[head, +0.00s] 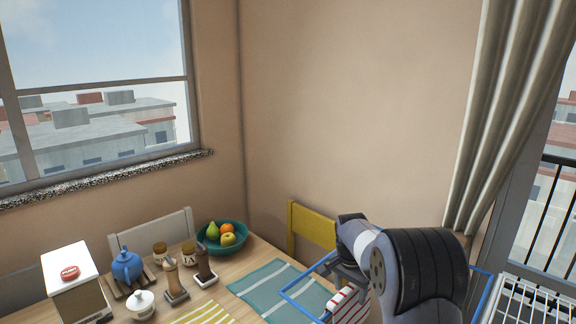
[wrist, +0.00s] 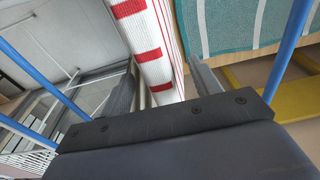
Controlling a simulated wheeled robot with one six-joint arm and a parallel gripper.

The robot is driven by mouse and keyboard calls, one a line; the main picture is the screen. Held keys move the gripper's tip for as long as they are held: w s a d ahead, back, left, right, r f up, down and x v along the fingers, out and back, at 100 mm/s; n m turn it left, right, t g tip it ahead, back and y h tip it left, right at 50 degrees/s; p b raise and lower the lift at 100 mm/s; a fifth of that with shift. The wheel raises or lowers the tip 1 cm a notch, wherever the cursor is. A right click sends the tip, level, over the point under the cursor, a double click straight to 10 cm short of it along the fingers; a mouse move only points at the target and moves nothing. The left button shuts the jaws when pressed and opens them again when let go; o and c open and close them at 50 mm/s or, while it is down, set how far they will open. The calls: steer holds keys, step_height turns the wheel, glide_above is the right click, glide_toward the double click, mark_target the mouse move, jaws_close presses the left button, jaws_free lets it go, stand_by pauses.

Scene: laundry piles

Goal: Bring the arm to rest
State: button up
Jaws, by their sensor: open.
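My gripper (wrist: 165,84) is open, with its two grey fingers spread apart in the wrist view. A white cloth with red stripes (wrist: 148,40) shows in the gap between the fingers; I cannot tell whether it lies between them or beyond them. The same cloth (head: 349,303) shows in the head view just below my wrist, beside the blue rods. My arm is bent at the right of the head view, and its fingers are mostly hidden there.
Blue rods (head: 298,290) run close around my arm. A wooden table (head: 258,254) holds a teal striped mat (head: 265,283), a fruit bowl (head: 226,240) and a blue teapot (head: 127,267). A yellow chair (head: 313,223) stands behind. A white wire rack (head: 530,300) is at lower right.

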steer(key=shift+r, duration=0.35)
steer(key=shift+f, duration=0.1)
step_height(320, 180, down, 3)
steer(key=shift+r+b, duration=0.1)
steer(key=shift+b, duration=1)
steer(key=r, duration=0.7)
steer(key=a+r, duration=0.1)
steer(key=r, duration=0.2)
steer(key=shift+s+r, duration=0.35)
steer(key=shift+r, duration=0.05)
steer(key=f, duration=0.6)
steer(key=d+f, duration=0.1)
steer(key=f, duration=0.3)
steer(key=shift+w+f, duration=0.1)
steer(key=shift+w, duration=0.25)
steer(key=shift+w+r+p, duration=0.1)
steer(key=shift+r+p, duration=0.1)
steer(key=shift+p, duration=0.5)
step_height(320, 180, up, 13)
steer(key=p, duration=0.8)
steer(key=s+d+b, duration=0.2)
steer(key=s+d, duration=0.3)
